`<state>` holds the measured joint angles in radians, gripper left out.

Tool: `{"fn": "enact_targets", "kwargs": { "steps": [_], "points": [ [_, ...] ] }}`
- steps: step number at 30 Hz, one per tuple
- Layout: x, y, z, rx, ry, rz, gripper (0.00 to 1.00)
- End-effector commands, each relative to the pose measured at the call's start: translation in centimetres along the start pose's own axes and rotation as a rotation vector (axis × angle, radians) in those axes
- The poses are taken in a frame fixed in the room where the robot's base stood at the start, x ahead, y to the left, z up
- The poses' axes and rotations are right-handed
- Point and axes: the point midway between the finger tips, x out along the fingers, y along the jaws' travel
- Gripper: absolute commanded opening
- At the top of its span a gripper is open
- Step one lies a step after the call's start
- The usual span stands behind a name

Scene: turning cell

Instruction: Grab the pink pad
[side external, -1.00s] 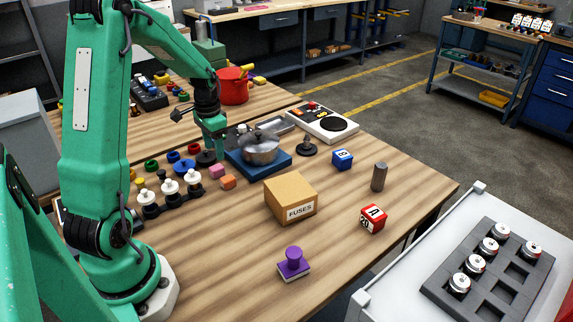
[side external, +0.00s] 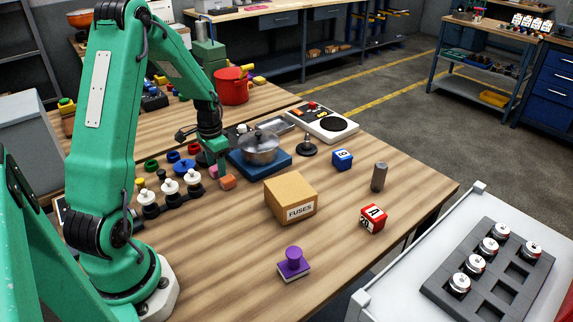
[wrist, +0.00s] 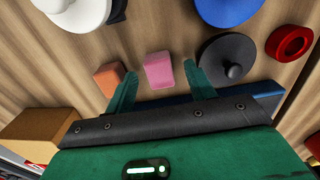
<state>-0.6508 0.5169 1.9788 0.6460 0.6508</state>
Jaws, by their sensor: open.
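The pink pad (wrist: 159,70) is a small block on the wooden table. In the wrist view it shows between my two fingertips, with a gap to the right finger and only a narrow one to the left finger. My gripper (side external: 218,172) is open and points down over it. In the side view my fingers hide most of the pad. I cannot tell whether the fingertips are level with the pad or above it.
An orange block (wrist: 109,79) is close outside my left finger. A dark round knobbed piece (wrist: 229,61) is just outside my right finger. White knobbed pieces (side external: 171,188), a blue tray (side external: 277,168) with a metal pot and a FUSES box (side external: 290,200) stand nearby.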

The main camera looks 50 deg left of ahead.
Motion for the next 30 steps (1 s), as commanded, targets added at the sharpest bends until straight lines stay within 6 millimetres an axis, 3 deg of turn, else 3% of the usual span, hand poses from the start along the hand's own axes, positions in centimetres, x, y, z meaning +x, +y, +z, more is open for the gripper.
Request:
{"fn": "enact_targets", "kwargs": {
  "steps": [5, 20, 27, 30],
  "points": [
    [1.1, 0.02, 0.01, 0.0, 0.0, 0.0, 0.55],
    [1.12, 0.02, 0.01, 0.0, 0.0, 0.0, 0.55],
    [1.12, 0.01, 0.0, 0.0, 0.0, 0.0, 0.09],
    [1.11, 0.01, 0.0, 0.0, 0.0, 0.0, 0.07]
  ]
}}
